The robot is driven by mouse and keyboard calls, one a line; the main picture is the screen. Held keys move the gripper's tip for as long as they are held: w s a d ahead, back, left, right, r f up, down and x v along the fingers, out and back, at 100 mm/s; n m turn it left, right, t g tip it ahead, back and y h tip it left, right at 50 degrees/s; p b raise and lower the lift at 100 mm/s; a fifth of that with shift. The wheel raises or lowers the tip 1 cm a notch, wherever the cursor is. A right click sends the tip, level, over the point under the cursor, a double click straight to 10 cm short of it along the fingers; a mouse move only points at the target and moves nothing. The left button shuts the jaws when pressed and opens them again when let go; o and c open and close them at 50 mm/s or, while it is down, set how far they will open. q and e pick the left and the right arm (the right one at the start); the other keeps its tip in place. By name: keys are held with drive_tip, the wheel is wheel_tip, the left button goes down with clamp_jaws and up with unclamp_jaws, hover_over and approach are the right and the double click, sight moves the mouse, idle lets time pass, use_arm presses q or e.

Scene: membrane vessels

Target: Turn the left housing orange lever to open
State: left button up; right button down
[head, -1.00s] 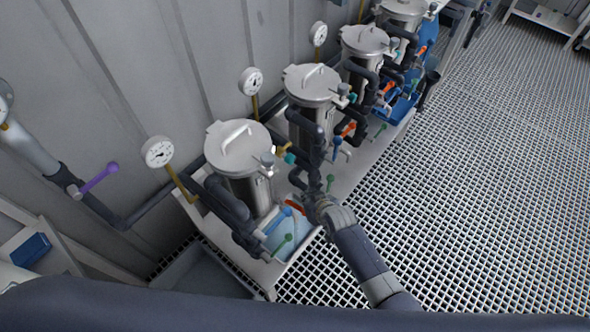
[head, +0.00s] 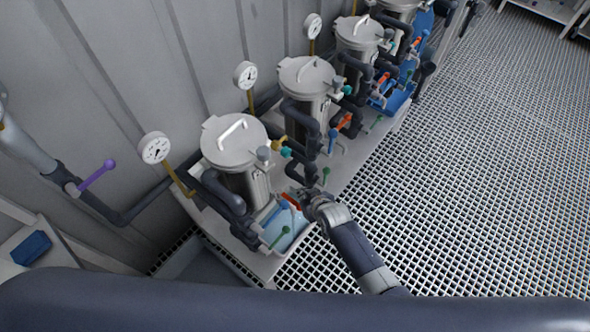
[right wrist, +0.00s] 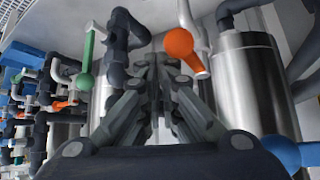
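The left housing (head: 236,150) is the nearest steel vessel with a lidded top in the head view. Its orange lever (head: 290,201) sits low at its right side; in the right wrist view an orange lever (right wrist: 183,47) with a rounded knob shows just right of my fingertips. My right gripper (head: 306,196) is beside the orange lever, on its right. In the right wrist view the right gripper (right wrist: 157,72) has its fingers drawn together, with nothing seen between them. Contact with the lever cannot be told. My left gripper is not in view.
Near the orange lever are a blue lever (head: 284,207) and a green lever (head: 280,237); a green lever (right wrist: 87,65) also shows left in the wrist view. Dark pipes (head: 300,150) and more vessels (head: 307,80) stand behind. The grating floor (head: 480,190) at right is clear.

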drive_tip(key=shift+s+a+f, duration=0.15)
drive_tip(key=shift+s+a, duration=0.05)
drive_tip(key=shift+s, duration=0.25)
drive_tip(key=v, duration=1.1)
drive_tip(key=shift+w+d+r, duration=0.15)
drive_tip(key=shift+d+r, duration=0.25)
drive_tip(key=shift+r, duration=0.1)
